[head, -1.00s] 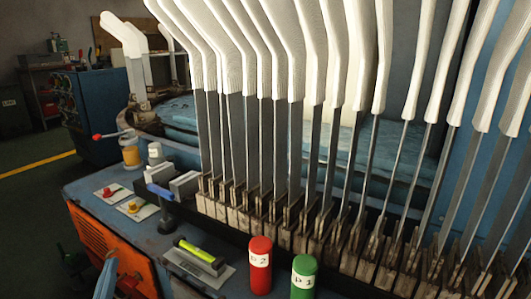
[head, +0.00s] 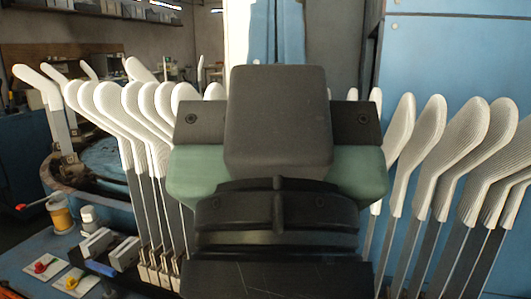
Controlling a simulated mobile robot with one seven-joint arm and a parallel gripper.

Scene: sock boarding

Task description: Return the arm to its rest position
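A large dark and green part of my arm (head: 278,125) fills the middle of the head view, close to the camera. No gripper fingers show, so I cannot see whether my gripper is open or shut, or whether it holds anything. The arm part hides the middle of the row of boards. It appears apart from the white socks on either side, though its depth is hard to judge.
White socks on upright metal boards stand in a row, left (head: 140,105) and right (head: 460,150). A blue bench (head: 30,262) with a yellow-brown container (head: 61,216) is at lower left. A blue cabinet (head: 450,60) stands behind at right.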

